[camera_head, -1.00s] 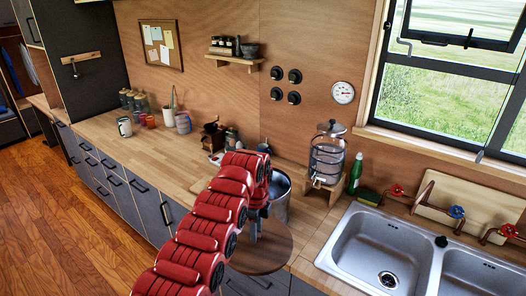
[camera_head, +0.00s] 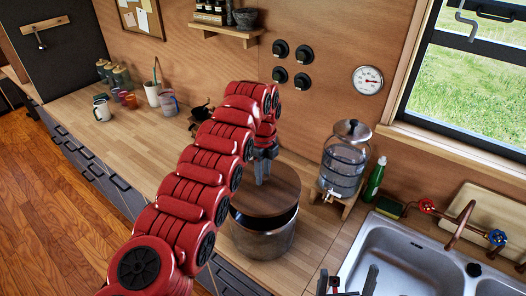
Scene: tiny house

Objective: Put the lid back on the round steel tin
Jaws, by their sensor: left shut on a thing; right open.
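The round steel tin (camera_head: 265,243) stands on the wooden counter, left of the glass dispenser. A round brown wooden lid (camera_head: 272,198) is over its mouth. A dark opening shows below the lid's front and right edge, so the lid is not flush there. My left gripper (camera_head: 263,176) points down above the lid and is shut on it near its top centre. The lid's knob is hidden by the fingers. The tin's back rim is hidden by the lid. My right gripper (camera_head: 347,284) is open and empty at the bottom edge, right of the tin.
The glass dispenser (camera_head: 345,160) on its wooden stand and a green bottle (camera_head: 374,180) are right of the tin. The steel sink (camera_head: 400,255) is at the lower right. A dark grinder (camera_head: 201,115) is partly behind my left arm.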

